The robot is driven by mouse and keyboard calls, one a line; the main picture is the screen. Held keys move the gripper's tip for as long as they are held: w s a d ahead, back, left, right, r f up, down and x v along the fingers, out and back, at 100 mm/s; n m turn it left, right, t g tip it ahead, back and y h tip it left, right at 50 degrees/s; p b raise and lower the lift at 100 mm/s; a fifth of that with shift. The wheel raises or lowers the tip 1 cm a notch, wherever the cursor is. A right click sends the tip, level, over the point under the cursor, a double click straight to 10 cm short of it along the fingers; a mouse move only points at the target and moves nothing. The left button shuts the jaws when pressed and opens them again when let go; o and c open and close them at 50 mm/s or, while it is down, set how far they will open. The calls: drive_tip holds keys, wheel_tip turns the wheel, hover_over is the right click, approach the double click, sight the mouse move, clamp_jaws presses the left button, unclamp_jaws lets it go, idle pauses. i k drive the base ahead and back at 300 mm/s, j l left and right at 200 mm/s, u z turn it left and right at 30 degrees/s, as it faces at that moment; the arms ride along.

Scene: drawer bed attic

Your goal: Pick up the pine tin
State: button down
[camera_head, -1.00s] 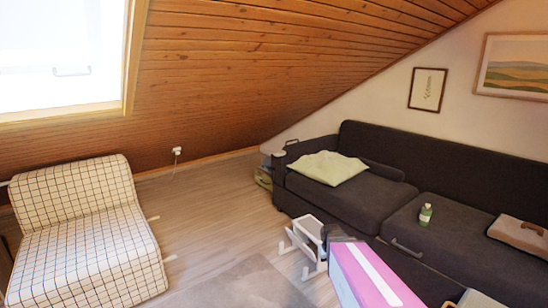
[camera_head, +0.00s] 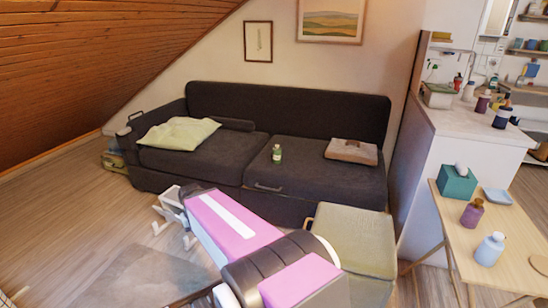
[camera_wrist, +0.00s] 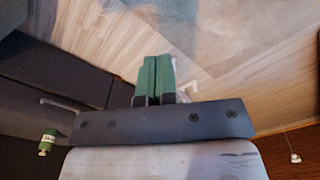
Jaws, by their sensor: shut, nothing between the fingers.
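No object is clearly recognisable as the pine tin. A small green container with a pale cap (camera_head: 277,153) stands upright on the dark sofa seat; it looks more like a bottle. It also shows at the left of the wrist view (camera_wrist: 47,142). My gripper (camera_wrist: 157,62) is shut and empty, its two green fingers together over the floor, apart from the container. In the head view my pink and white arm reaches toward the sofa front, and my fingers cannot be made out there.
A greenish ottoman (camera_head: 352,238) stands right of my arm. A wooden table (camera_head: 500,250) holds a teal box (camera_head: 458,182) and bottles. Floor at left is clear.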

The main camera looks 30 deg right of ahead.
sight(276, 153)
drive_tip(key=i, duration=0.35)
drive_tip(key=i+j+z, duration=0.1)
drive_tip(key=i+z, duration=0.25)
drive_tip(key=i, duration=0.15)
drive_tip(key=i+j+z, duration=0.3)
drive_tip(key=i, duration=0.2)
drive_tip(key=l+z, duration=0.1)
drive_tip(key=z, duration=0.45)
